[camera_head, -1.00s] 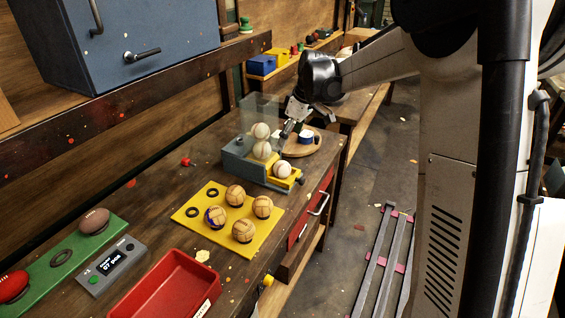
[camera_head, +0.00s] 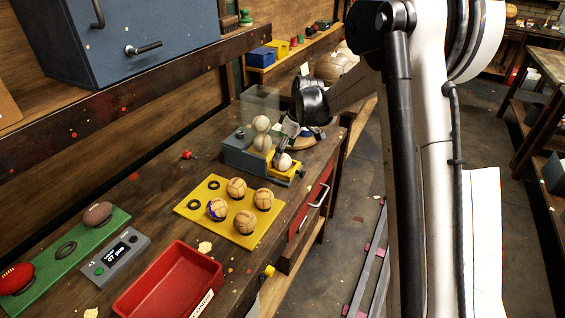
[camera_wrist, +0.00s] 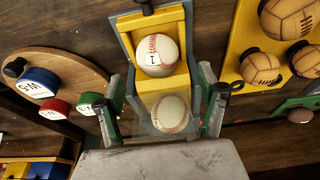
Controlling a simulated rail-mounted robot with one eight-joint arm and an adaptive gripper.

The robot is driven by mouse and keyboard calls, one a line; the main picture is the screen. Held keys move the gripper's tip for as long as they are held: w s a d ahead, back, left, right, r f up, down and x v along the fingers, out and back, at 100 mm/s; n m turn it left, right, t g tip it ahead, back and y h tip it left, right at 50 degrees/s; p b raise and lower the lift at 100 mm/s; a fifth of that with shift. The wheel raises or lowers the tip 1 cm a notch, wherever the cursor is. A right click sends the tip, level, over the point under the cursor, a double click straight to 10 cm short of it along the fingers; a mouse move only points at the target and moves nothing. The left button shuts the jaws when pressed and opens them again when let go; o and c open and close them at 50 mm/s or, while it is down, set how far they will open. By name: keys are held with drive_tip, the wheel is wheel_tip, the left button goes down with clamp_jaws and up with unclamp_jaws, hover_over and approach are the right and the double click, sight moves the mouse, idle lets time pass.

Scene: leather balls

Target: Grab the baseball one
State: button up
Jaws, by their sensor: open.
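A white baseball (camera_head: 283,161) with red stitching sits in the yellow tray at the front of a grey-blue dispenser (camera_head: 243,157). It also shows in the wrist view (camera_wrist: 156,55), marked with a dark "I". More baseballs (camera_head: 261,123) are stacked in the dispenser's clear column, and one (camera_wrist: 170,113) shows behind the clear wall in the wrist view. My gripper (camera_wrist: 158,108) is open and empty, its green-and-grey fingers on either side of the dispenser in the picture. In the head view my gripper (camera_head: 289,134) is beside the dispenser, partly hidden; I cannot tell whether it touches.
A yellow board (camera_head: 215,222) holds several tan balls (camera_head: 244,221). A red bin (camera_head: 165,284), a small display box (camera_head: 114,257) and a green board (camera_head: 70,250) with red and brown balls lie nearer.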

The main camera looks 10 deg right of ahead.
sight(284, 155)
drive_tip(key=x, duration=0.5)
drive_tip(key=shift+d+p, duration=0.2)
drive_tip(key=shift+p, duration=0.1)
drive_tip(key=shift+s, duration=0.1)
drive_tip(key=shift+c, duration=0.5)
drive_tip(key=c, duration=1.2)
